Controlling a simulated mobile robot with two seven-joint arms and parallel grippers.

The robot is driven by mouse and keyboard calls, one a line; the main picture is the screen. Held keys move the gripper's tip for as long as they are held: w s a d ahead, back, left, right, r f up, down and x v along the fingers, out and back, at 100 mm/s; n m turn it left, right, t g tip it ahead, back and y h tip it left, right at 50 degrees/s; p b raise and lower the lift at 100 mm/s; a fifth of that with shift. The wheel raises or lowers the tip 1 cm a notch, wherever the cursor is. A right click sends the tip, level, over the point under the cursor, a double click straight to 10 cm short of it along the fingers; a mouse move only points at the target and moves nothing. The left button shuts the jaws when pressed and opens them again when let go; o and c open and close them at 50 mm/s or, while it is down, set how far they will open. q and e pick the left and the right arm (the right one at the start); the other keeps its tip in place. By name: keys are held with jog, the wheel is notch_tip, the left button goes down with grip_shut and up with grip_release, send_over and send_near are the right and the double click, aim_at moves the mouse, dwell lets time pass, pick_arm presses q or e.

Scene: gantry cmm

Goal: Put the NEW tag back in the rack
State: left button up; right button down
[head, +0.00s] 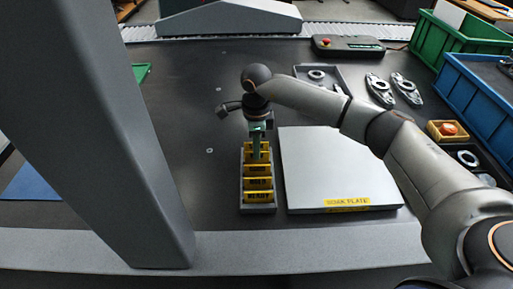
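A grey rack (245,205) stands on the dark table left of the work plate, with several yellow tags in a row from front to back. The front tag (258,196) seems to read READY, and the one behind it (258,183) HOLD. The lettering on the tags farther back is too small to read, so I cannot tell which is the NEW tag. My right gripper (257,153) points down over the back part of the rack, overlapping the rear yellow tags. Its fingertips are too small to show whether they are open or hold a tag. My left gripper is out of view.
The white work plate (330,165) lies right of the rack, under my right arm. Behind it are a grey tray (338,72) with parts and metal brackets (380,88). Blue (478,105) and green (455,40) bins stand at right. A thick grey column (110,120) blocks the left.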

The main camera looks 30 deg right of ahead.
jog(key=shift+f, duration=0.1)
jog(key=c, duration=1)
grip_release()
jog(key=shift+o, duration=0.4)
jog(key=shift+o, duration=1)
jog(key=shift+r+p, duration=2.6)
jog(key=shift+r, duration=0.95)
